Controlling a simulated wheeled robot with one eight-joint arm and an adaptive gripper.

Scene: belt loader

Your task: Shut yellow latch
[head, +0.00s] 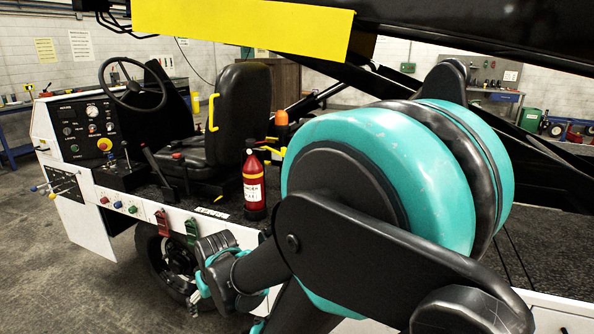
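A yellow bent handle (213,113) stands beside the black seat. My gripper (197,298) is low in front of the vehicle's side, by the wheel, below and left of the extinguisher and apart from it. Its fingertips are small and partly hidden by my wrist, so their opening is unclear.
The black seat (241,105), steering wheel (132,84) and control panel (87,125) are at the left. Red (163,223) and green (191,231) tags hang on the white side. A yellow-sided boom (240,27) crosses overhead. My large arm covers the right half.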

